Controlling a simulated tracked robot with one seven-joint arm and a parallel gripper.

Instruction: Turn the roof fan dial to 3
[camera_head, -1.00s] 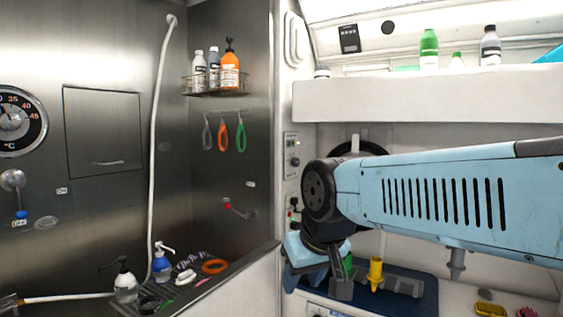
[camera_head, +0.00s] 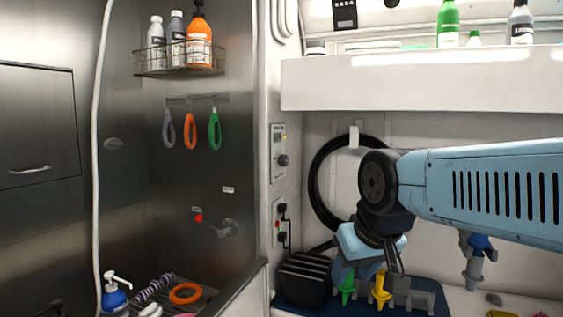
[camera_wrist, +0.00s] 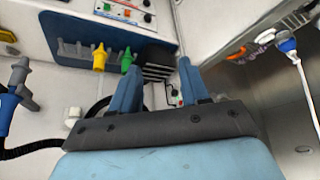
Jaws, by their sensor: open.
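A wall panel (camera_head: 279,152) on the white pillar, left of my arm, carries a dark round knob (camera_head: 283,160) with a small lit spot above it. The knob may be the roof fan dial, but its labels and setting are too small to read. My gripper (camera_head: 368,268) is open and empty, pointing down over the counter at the right of the pillar, well apart from the knob. In the wrist view its two blue fingers (camera_wrist: 160,82) are spread, with nothing between them. Another panel with coloured buttons and knobs (camera_wrist: 128,12) shows at the top of the wrist view.
A lower panel (camera_head: 279,222) holds plugs and a red button. A black slatted box (camera_head: 304,281), a green nozzle (camera_head: 348,288) and a yellow nozzle (camera_head: 382,289) stand below or near my gripper. A white shelf (camera_head: 400,83) overhangs. A steel tub wall (camera_head: 235,290) lies left.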

